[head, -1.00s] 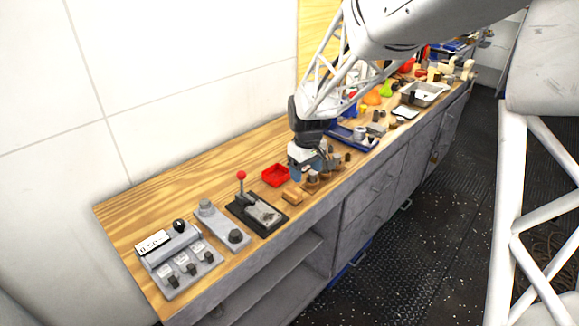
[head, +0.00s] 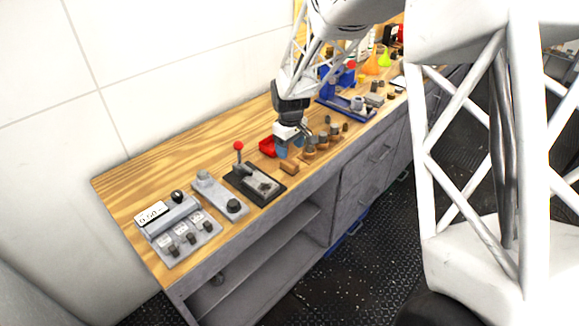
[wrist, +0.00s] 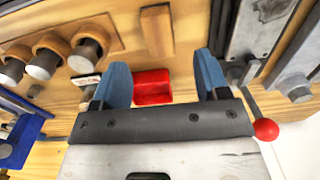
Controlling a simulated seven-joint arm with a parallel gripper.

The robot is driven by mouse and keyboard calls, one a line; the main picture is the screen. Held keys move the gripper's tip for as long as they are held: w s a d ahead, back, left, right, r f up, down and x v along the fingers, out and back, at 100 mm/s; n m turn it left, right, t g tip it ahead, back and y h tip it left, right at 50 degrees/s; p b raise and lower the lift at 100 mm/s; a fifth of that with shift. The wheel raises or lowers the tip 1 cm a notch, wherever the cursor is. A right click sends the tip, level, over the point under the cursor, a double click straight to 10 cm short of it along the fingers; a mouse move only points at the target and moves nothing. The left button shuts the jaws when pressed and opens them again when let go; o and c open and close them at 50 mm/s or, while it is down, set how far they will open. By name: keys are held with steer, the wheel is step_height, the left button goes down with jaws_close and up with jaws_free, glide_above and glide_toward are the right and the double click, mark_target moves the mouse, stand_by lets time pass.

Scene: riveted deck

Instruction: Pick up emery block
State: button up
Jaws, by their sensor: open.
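The likely emery block is a tan-brown rectangular block (head: 289,167) lying on the wooden bench near its front edge. It also shows at the top of the wrist view (wrist: 157,32), beyond my fingertips. My gripper (head: 290,147) is above the bench just behind the block, with its blue fingers pointing down. In the wrist view my gripper (wrist: 165,72) has its two blue fingers spread wide, with nothing held between them. The block lies apart from both fingers.
A red tray (wrist: 152,87) lies below the gripper, partly hidden in the head view. A red-knobbed lever device (head: 255,185) stands to the left. Wooden holders with metal cylinders (head: 322,142) stand to the right. A blue-based device (head: 345,107) is farther right.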

mark_target(290, 162)
steer(key=shift+f, duration=0.9)
steer(key=shift+f, duration=0.15)
steer(key=shift+w+f, duration=0.2)
steer(key=shift+f, duration=2.25)
steer(key=c, duration=1.1)
steer(key=shift+r, duration=0.1)
